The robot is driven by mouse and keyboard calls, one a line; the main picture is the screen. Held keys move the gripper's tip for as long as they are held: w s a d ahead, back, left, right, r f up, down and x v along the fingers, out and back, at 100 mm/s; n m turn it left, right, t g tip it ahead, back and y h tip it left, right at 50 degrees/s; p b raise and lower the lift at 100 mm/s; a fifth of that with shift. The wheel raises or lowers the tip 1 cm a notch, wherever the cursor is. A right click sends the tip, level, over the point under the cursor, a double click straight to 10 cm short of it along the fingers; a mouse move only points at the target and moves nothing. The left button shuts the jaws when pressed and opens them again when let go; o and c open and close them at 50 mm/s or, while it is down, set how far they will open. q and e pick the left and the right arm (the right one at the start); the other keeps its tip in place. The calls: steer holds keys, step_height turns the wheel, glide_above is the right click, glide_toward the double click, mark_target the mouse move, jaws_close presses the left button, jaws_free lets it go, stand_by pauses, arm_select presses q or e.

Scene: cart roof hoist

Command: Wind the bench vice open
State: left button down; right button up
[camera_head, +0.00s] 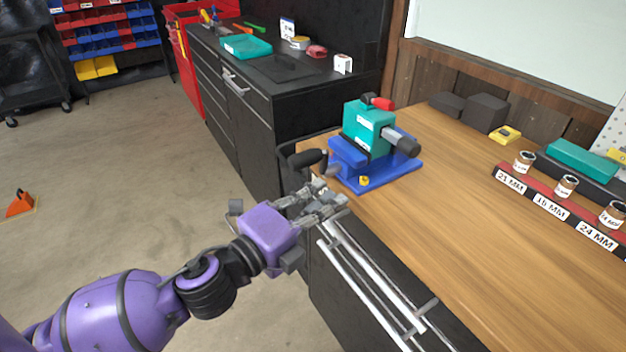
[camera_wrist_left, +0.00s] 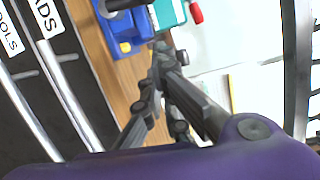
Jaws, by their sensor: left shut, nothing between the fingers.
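The bench vice, with a blue base (camera_head: 395,174) and a teal body (camera_head: 362,128), stands on the near left corner of the wooden bench. A red-tipped lever sits on its top, and a grey and black cylinder points right. A black handle (camera_head: 305,158) sticks out left past the bench edge. My left gripper (camera_head: 328,192) is shut and empty, just below and in front of the handle, near the bench edge. In the left wrist view its closed fingers (camera_wrist_left: 160,55) lie beside the vice's blue base (camera_wrist_left: 128,30). Contact with the vice cannot be told. My right gripper is not in view.
Drawer handles (camera_head: 370,285) project from the bench front, close to my left arm. A red socket rack (camera_head: 550,207) and dark blocks (camera_head: 484,112) stand on the bench at right. A black cabinet (camera_head: 250,110) stands behind. The middle bench top is clear.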

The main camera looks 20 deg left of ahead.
arm_select(q)
steer(key=w+a, duration=0.3)
steer(key=shift+r, duration=0.15)
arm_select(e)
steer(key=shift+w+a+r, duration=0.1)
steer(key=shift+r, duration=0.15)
arm_select(q)
steer(key=p, duration=0.2)
steer(key=a+r+n+p, duration=0.1)
steer(key=shift+w+r+p, duration=0.25)
steer(key=shift+w+p, duration=0.1)
steer(key=shift+w, duration=0.05)
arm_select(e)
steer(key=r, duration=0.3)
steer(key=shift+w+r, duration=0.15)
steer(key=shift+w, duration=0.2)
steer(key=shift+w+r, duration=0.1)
